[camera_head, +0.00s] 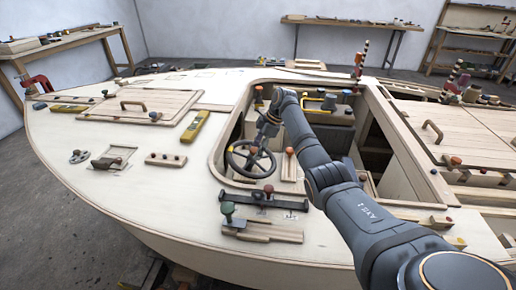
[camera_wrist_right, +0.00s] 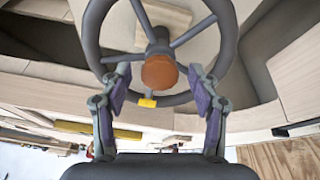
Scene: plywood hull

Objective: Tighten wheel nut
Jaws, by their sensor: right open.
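The dark steering wheel (camera_head: 251,158) stands inside the cockpit opening of the plywood hull. In the right wrist view the wheel (camera_wrist_right: 222,45) fills the upper middle, with an orange-brown nut (camera_wrist_right: 159,72) at its hub. My right gripper (camera_head: 266,130) reaches down over the wheel in the head view. In the right wrist view my right gripper (camera_wrist_right: 161,80) is open, its purple-padded fingers to the left and right of the nut with gaps on both sides. A small yellow mark (camera_wrist_right: 147,102) shows on the rim. My left gripper is not in view.
The cockpit rim (camera_head: 222,131) surrounds the wheel closely. A dark bar clamp (camera_head: 262,200) and wood blocks lie on the deck in front. Yellow levels (camera_head: 195,126) and a wooden hatch (camera_head: 143,104) are at left. Workbenches stand behind.

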